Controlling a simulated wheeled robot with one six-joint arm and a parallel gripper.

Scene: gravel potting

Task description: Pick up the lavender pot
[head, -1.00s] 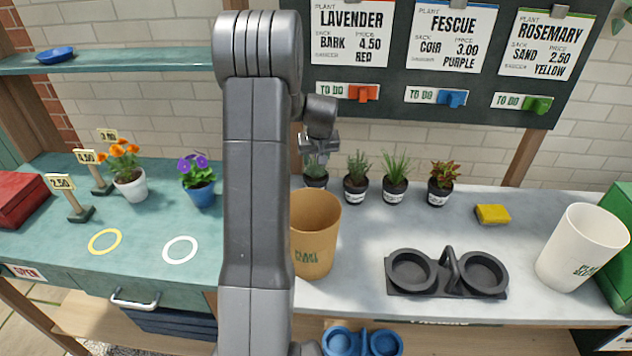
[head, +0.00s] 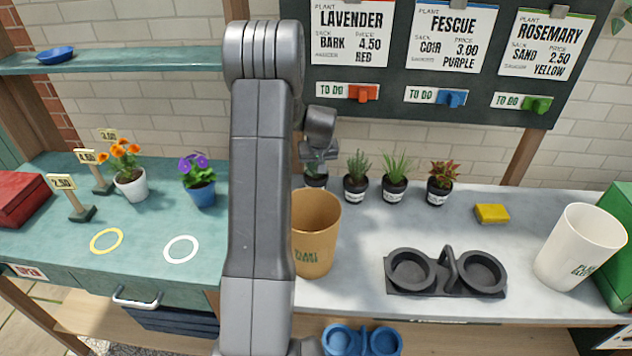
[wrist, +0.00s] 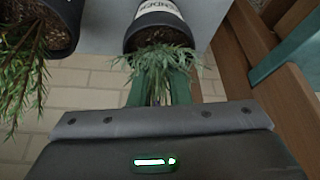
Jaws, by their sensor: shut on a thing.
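The lavender pot (head: 316,181) is a small dark pot with a white label, at the left end of the row at the back of the grey counter. The brown cup partly hides it. In the wrist view the pot (wrist: 150,28) appears upside down, with a label ending in "NDER" and feathery green leaves. My gripper (head: 316,158) is directly above it, among the leaves. In the wrist view the green fingers of my gripper (wrist: 160,78) are shut on the lavender pot's plant end; leaves hide the exact contact. The pot appears to stand on the counter.
Several similar potted plants (head: 357,188) stand close to the right. A brown plant-sleeve cup (head: 316,235) stands just in front. A dark two-ring holder (head: 447,275) and yellow sponge (head: 492,213) are further right. A wooden post (wrist: 285,50) is close in the wrist view.

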